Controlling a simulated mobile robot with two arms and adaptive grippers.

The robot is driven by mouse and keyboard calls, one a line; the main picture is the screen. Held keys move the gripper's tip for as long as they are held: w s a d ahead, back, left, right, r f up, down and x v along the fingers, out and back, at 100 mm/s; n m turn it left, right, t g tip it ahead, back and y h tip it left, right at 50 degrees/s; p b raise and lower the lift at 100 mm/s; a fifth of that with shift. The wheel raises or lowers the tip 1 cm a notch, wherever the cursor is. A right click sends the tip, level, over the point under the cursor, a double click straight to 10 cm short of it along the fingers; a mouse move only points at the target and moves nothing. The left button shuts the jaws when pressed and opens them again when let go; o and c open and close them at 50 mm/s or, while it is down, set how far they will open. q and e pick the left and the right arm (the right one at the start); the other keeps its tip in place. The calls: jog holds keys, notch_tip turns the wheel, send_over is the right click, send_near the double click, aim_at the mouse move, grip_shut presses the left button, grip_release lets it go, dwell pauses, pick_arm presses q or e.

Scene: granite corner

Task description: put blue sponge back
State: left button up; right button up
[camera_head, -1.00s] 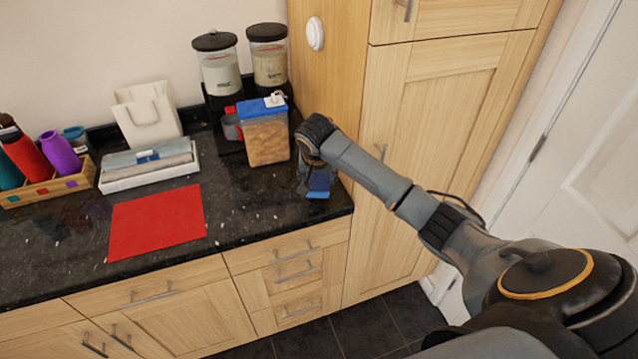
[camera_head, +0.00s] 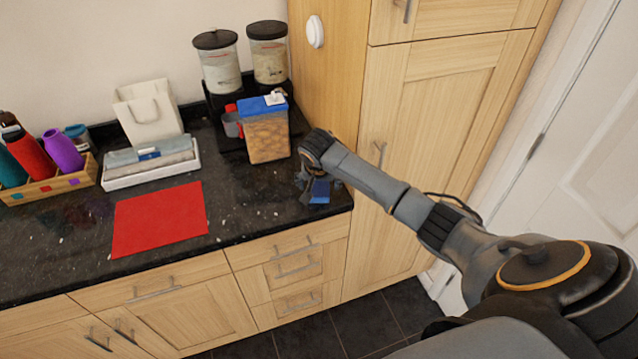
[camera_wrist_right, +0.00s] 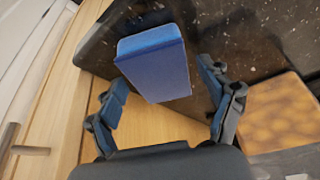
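The blue sponge (camera_head: 320,191) is at the front right corner of the dark counter, beside the tall wooden cabinet. In the right wrist view the sponge (camera_wrist_right: 155,65) is a blue block with a lighter end face, ahead of and between my fingers. My right gripper (camera_head: 309,184) is over this corner, partly hidden by its own wrist. In the wrist view the right gripper (camera_wrist_right: 168,95) is open, with blue-padded fingers spread and a gap on each side of the sponge. My left gripper is in neither view.
A food container with a blue lid (camera_head: 266,132) stands close behind the gripper. Two dark-lidded jars (camera_head: 220,66) stand on a black riser. A red mat (camera_head: 160,218), a white tray (camera_head: 150,178) and a wooden bottle crate (camera_head: 60,187) are further left. Bare counter lies between mat and sponge.

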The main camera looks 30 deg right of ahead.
jog(key=b+v, duration=0.1)
jog(key=v, duration=1.1)
jog(key=shift+b, duration=0.3)
jog(key=shift+a, duration=0.1)
